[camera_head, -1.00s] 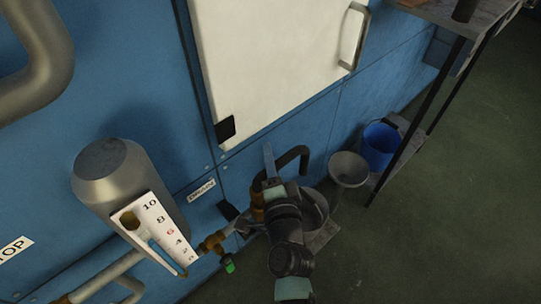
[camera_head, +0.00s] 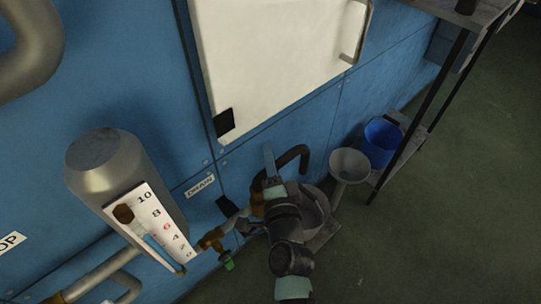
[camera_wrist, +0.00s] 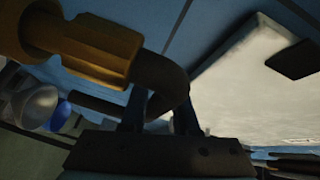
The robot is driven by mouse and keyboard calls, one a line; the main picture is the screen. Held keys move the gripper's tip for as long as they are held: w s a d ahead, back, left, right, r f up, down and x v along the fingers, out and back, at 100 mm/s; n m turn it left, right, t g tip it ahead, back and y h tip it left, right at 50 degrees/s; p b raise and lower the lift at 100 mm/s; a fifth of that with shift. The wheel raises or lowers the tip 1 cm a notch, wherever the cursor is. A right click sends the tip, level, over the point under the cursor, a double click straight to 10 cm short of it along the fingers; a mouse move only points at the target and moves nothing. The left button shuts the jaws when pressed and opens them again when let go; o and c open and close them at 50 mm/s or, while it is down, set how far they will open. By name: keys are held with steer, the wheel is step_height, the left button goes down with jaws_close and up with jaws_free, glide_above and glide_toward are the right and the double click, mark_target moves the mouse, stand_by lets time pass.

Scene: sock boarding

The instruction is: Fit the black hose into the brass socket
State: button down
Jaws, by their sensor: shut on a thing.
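The black hose (camera_head: 294,156) is a bent dark tube beside my gripper (camera_head: 271,168) in the head view. In the wrist view the hose (camera_wrist: 162,78) curves between the two fingers of my gripper (camera_wrist: 160,118), which is shut on it. A brass socket with a hexagonal body (camera_wrist: 105,48) fills the upper left of the wrist view. The hose's near end meets the socket's mouth there; I cannot tell how deep it sits. In the head view the socket (camera_head: 258,204) is partly hidden by my arm.
A metal bucket (camera_head: 318,203) stands behind my arm, with a grey funnel (camera_head: 348,164) and a blue bucket (camera_head: 382,138) to its right. A brass valve with a green handle (camera_head: 228,264) and a gauge cylinder (camera_head: 152,225) are at left. The floor at right is clear.

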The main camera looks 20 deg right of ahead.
steer(key=shift+f+b, duration=1.15)
steer(key=c, duration=0.6)
jaws_free()
steer(key=v, duration=1.3)
